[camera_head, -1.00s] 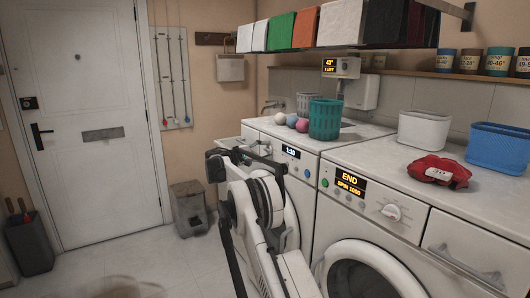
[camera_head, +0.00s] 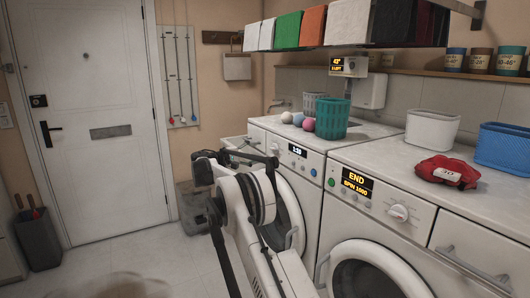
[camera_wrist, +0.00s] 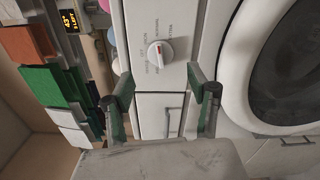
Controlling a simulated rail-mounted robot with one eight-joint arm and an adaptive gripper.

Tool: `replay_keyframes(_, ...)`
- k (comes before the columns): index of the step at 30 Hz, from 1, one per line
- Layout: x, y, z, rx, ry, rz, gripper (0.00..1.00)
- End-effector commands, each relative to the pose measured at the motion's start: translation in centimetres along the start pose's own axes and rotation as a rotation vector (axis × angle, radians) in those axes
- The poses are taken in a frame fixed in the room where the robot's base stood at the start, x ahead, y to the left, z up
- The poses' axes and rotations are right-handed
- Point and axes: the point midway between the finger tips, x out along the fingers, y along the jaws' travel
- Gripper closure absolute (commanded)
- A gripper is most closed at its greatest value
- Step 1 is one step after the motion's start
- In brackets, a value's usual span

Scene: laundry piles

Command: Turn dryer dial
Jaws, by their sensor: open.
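In the wrist view a white dial (camera_wrist: 160,53) with a red mark sits on a white machine's panel, with printed labels around it. My gripper (camera_wrist: 162,92) is open and empty, its two fingers spread on either side below the dial in the picture, apart from it.
A round machine door (camera_wrist: 285,70) lies right of the dial in the wrist view, and a drawer (camera_wrist: 160,115) lies below it. A teal basket (camera_head: 332,119), coloured balls (camera_head: 298,119) and a red bundle (camera_head: 446,172) rest on the machines. A towel shelf (camera_head: 400,42) hangs above.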

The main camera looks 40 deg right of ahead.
Motion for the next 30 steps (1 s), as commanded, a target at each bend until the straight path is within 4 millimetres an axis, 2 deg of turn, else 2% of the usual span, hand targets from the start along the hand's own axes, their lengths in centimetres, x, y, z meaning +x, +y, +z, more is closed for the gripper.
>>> replay_keyframes(3, -1.9, 0.0, 0.0, 0.0, 0.0, 0.0, 0.46)
replay_keyframes(9, -3.5, 0.0, 0.0, 0.0, 0.0, 0.0, 0.46)
replay_keyframes(30, -3.9, 0.3, 0.2, 0.002, 0.008, -0.011, 0.46)
